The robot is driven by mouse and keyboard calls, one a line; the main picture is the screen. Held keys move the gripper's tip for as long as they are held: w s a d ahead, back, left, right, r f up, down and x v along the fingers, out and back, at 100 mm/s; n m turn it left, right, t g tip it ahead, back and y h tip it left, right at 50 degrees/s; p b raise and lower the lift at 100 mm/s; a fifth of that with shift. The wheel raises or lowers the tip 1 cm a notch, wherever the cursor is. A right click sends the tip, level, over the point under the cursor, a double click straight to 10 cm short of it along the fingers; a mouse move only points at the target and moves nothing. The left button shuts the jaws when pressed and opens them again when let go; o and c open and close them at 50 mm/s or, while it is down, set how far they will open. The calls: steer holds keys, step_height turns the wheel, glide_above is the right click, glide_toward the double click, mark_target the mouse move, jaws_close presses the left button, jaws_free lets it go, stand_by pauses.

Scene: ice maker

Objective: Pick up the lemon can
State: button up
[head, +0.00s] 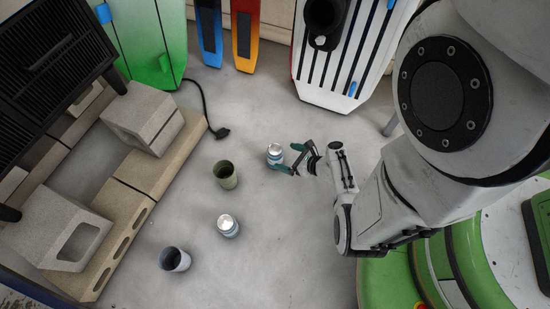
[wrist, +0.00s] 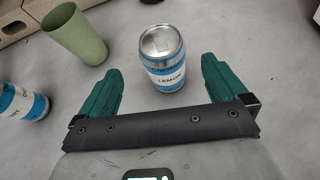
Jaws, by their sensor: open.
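The lemon can (wrist: 165,72), silver-topped with blue bands and a white label reading LEMON, stands upright on the grey floor. In the head view the can (head: 275,153) is near the middle, just left of my gripper (head: 296,158). My gripper also shows in the wrist view (wrist: 158,88), with its two green fingers spread apart.
A green cup (head: 226,175) stands left of the lemon can. A second can (head: 228,225) and a grey cup (head: 174,260) stand nearer the front. Concrete blocks (head: 143,117) line the left side, and a cable (head: 208,112) lies behind. Open floor surrounds the lemon can.

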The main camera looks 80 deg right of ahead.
mark_target(275, 153)
steer(key=b+x, duration=0.1)
steer(key=x, duration=0.2)
steer(key=shift+s, duration=0.1)
steer(key=b+x, duration=0.1)
steer(key=x, duration=0.1)
steer(key=b+x, duration=0.2)
steer(key=shift+d+f, duration=0.2)
steer(key=shift+f, duration=0.2)
steer(key=shift+w+d, duration=0.1)
steer(key=shift+w, duration=0.2)
steer(key=shift+r, duration=0.1)
steer(key=c, duration=1.3)
